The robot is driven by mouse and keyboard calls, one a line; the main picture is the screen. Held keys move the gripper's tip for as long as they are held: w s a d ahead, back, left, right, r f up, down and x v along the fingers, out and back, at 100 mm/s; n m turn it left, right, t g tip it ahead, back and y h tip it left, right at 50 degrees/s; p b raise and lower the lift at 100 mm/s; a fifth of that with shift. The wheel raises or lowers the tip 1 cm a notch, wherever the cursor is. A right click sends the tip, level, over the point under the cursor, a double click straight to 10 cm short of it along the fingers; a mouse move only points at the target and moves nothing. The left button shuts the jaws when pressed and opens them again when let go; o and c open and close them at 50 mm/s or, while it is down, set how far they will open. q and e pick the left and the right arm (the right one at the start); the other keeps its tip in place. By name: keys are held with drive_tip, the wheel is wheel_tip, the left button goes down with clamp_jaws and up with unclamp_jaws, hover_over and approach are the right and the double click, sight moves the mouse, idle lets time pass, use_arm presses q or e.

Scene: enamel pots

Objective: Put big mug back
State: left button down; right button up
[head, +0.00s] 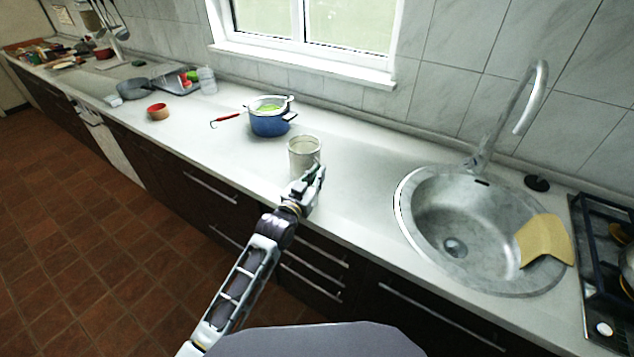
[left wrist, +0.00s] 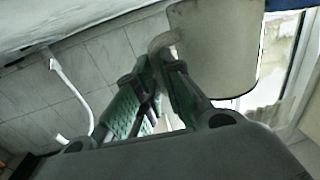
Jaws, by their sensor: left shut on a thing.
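A cream-white big mug (head: 304,157) is upright over the counter, left of the sink, in the head view. My left gripper (head: 313,180) is at its near side. In the left wrist view, the mug (left wrist: 220,50) appears upside down at the upper right, and its handle (left wrist: 160,41) is between the green-padded fingers of my left gripper (left wrist: 160,68). The gripper is shut on the handle. The mug's base runs out of the wrist view, so I cannot tell whether it touches the counter. My right gripper is not in view.
A blue pot (head: 269,122) with a strainer on top stands just behind the mug. A red-handled utensil (head: 226,119) and a red bowl (head: 158,112) lie farther left. Counter between mug and sink is clear.

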use_arm(q)
drive_tip(key=shift+f, duration=1.15)
drive_tip(key=shift+f, duration=0.1)
drive_tip(key=c, duration=1.5)
unclamp_jaws()
drive_tip(key=shift+c, duration=0.2)
drive_tip(key=shift+v, duration=1.1)
drive_tip(key=v, duration=0.9)
drive_tip(key=shift+s+a, duration=0.2)
drive_tip(key=shift+s, duration=0.15)
